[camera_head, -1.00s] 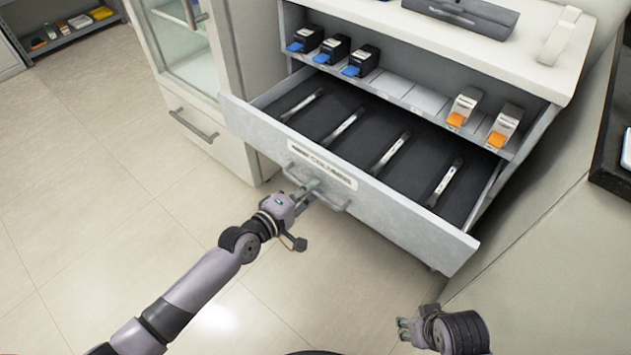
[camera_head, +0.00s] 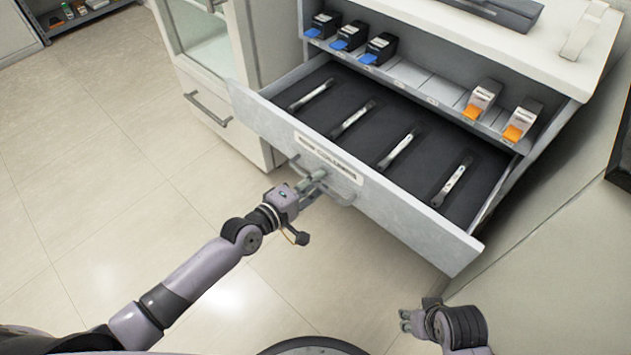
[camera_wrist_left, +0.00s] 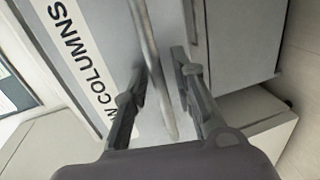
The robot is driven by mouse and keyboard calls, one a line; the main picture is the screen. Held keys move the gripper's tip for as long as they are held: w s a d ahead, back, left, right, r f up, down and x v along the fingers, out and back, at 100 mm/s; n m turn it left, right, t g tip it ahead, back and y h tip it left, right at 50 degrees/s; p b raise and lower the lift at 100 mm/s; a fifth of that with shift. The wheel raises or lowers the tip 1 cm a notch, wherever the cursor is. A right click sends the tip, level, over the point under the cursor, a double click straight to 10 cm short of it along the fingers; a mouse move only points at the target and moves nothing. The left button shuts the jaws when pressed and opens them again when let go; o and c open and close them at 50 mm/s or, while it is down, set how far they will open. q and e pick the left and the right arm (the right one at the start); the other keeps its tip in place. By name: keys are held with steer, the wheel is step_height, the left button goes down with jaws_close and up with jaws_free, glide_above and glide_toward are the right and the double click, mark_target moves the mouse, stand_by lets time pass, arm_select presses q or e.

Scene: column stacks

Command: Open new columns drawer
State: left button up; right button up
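The new columns drawer (camera_head: 408,229) is pulled out of the white cabinet. Its grey front carries a label (camera_head: 324,158) ending in "COLUMNS", also readable in the left wrist view (camera_wrist_left: 84,50). Inside, several slim columns (camera_head: 401,149) lie on a black liner. My left gripper (camera_head: 312,184) is at the drawer's handle (camera_head: 342,196). In the left wrist view, the handle bar (camera_wrist_left: 148,45) runs between the two spread fingers (camera_wrist_left: 160,85), with gaps visible beside it. My right gripper (camera_head: 404,321) is at the lower right, empty, with its fingers apart, away from the drawer.
A shelf above the drawer holds blue-tabbed boxes (camera_head: 350,37) and orange-tabbed boxes (camera_head: 481,98). A glass-door cabinet (camera_head: 205,50) with a lower drawer handle (camera_head: 207,109) stands at the left. A plain panel flanks the right. Open floor (camera_head: 120,180) lies front left.

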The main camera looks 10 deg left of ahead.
arm_select(q)
steer(key=shift+o, duration=0.2)
steer(key=v, duration=1.2)
